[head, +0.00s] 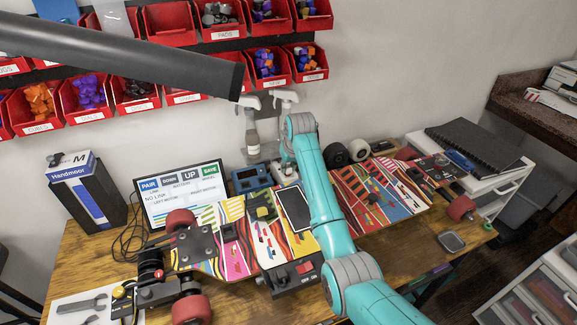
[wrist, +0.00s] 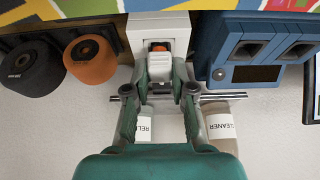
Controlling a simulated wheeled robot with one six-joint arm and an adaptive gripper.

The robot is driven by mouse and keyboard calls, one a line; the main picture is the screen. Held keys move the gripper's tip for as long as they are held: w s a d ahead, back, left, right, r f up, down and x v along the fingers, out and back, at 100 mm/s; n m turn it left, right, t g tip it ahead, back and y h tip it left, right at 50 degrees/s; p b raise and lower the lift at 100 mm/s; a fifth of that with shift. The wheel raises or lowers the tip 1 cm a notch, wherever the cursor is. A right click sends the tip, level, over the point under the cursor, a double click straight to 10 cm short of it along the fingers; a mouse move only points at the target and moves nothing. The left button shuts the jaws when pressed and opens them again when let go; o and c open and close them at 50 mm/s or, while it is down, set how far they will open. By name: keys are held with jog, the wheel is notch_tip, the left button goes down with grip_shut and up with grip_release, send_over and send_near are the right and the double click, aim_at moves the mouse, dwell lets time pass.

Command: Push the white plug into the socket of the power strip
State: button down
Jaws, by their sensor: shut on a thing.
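In the wrist view, the white power strip (wrist: 146,28) is at the top middle, with a dark socket opening (wrist: 158,46) that shows some orange inside. My gripper (wrist: 163,76) is just below it, its teal fingers shut on the white plug (wrist: 179,69). The plug is in line with the socket and very close to it. The fingers cover much of the plug, so I cannot tell whether its pins are in the socket. In the head view, my arm largely hides the gripper, plug and strip behind the workbench items.
A blue device (wrist: 236,60) stands close right of the strip. An orange wheel (wrist: 90,58) and a black wheel (wrist: 30,68) are to its left. Labelled bottles (wrist: 222,128) are near the fingers. The head view shows a skateboard deck (head: 380,195) and a display (head: 180,195) on the bench.

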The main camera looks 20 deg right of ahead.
jog(key=shift+f, duration=0.4)
dwell(0.3)
jog(key=c, duration=0.6)
grip_release()
jog(key=shift+r, duration=1.6)
jog(key=shift+r, duration=2.95)
